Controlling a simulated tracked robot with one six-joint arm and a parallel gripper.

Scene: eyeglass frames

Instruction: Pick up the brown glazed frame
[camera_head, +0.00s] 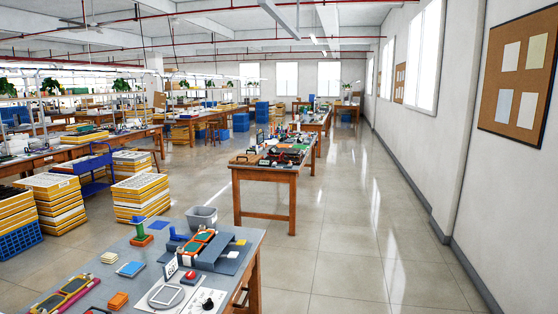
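I cannot pick out a brown glazed frame with certainty. A long dark item with pink and yellow-green parts (68,294) lies at the table's front left. My gripper is not in view.
A second wooden table (265,172) stands beyond. The floor on the right (360,240) is clear.

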